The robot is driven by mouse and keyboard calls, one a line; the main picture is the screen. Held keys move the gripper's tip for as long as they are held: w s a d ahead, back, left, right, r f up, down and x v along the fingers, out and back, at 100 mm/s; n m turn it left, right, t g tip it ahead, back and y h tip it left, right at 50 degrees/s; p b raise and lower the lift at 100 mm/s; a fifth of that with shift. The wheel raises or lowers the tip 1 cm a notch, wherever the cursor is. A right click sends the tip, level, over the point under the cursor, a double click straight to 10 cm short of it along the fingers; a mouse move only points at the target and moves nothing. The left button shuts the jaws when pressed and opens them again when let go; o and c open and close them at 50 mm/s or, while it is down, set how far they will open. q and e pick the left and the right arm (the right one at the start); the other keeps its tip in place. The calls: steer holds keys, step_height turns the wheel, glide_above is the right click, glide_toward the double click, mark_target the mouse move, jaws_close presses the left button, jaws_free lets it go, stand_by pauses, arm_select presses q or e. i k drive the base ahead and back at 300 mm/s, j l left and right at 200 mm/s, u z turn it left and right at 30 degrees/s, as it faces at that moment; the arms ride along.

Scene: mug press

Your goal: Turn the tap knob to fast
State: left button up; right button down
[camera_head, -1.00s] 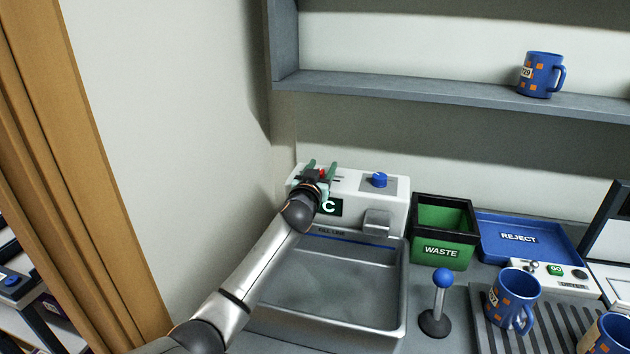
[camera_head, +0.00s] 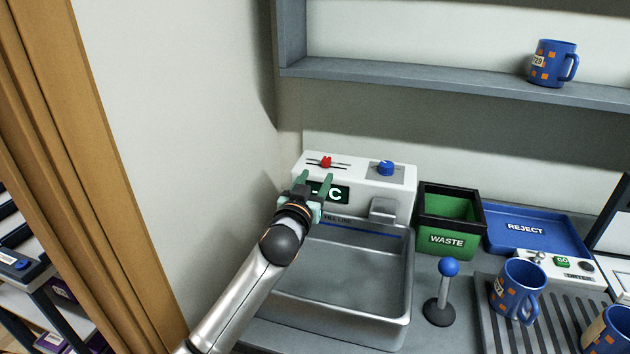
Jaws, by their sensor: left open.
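The white tap unit (camera_head: 360,200) stands at the back of a grey metal sink (camera_head: 340,285). A blue round knob (camera_head: 385,168) sits on a grey plate on its top right. A red slider knob (camera_head: 326,162) sits on a slotted track on its top left. My left gripper (camera_head: 317,182) is open and empty, its green-tipped fingers in front of the unit, just below the red knob and left of the blue knob. It partly hides the dark display showing a white C. The knob's markings are too small to read. My right gripper is not in view.
A green waste bin (camera_head: 447,240) and a blue reject tray (camera_head: 495,239) stand right of the unit. A blue-topped lever (camera_head: 448,268) stands beside the sink. Blue mugs (camera_head: 517,290) stand on a ribbed rack. A shelf (camera_head: 440,87) runs above; a wall is close on the left.

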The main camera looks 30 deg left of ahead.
mark_target(386, 167)
steer(key=k+l, duration=0.2)
steer(key=k, duration=0.3)
steer(key=k+l, duration=0.15)
steer(key=k, duration=0.3)
